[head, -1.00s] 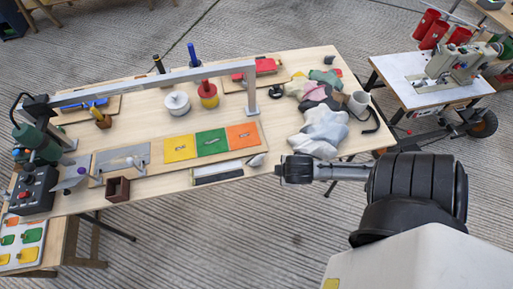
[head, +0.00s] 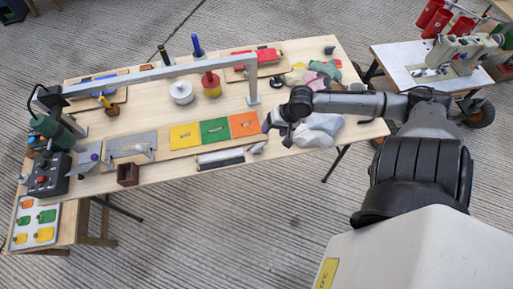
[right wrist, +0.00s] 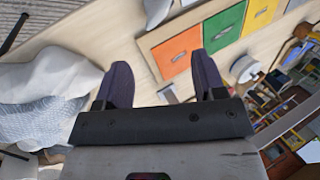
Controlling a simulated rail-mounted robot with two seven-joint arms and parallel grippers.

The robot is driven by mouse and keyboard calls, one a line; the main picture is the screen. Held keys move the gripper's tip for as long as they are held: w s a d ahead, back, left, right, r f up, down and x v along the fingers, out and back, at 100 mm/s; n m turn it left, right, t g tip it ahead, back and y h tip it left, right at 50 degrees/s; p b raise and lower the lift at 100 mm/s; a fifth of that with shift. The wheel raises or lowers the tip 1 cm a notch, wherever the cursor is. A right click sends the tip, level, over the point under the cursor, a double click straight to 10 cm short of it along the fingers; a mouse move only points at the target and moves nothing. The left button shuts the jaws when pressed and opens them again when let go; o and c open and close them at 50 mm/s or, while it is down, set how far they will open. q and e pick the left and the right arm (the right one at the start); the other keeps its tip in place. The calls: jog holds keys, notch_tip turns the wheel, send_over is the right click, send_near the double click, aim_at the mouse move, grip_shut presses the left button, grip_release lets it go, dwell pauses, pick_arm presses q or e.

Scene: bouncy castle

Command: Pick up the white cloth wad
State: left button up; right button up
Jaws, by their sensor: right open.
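A small white cloth wad (head: 257,148) lies on the table near its front edge, by the front right corner of the coloured-panel board. It also shows at the top of the right wrist view (right wrist: 157,12). My right gripper (head: 277,130) is above the table, just right of the orange panel and a little behind and right of the wad. In the right wrist view its two dark fingers (right wrist: 160,80) are apart with nothing between them. My left gripper is not in view.
Pale cloths (head: 318,130) lie heaped to the right under my arm and fill the left of the wrist view (right wrist: 45,85).

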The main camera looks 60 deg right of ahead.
aim_at(259, 145)
jog(key=b+x, duration=0.3)
jog(key=x, duration=0.5)
jog(key=shift+f, duration=0.2)
jog(key=shift+b+x, duration=1.05)
jog(key=shift+x, duration=1.7)
jog(key=shift+c, duration=0.4)
jog(key=shift+d, duration=0.1)
jog(key=c, duration=0.6)
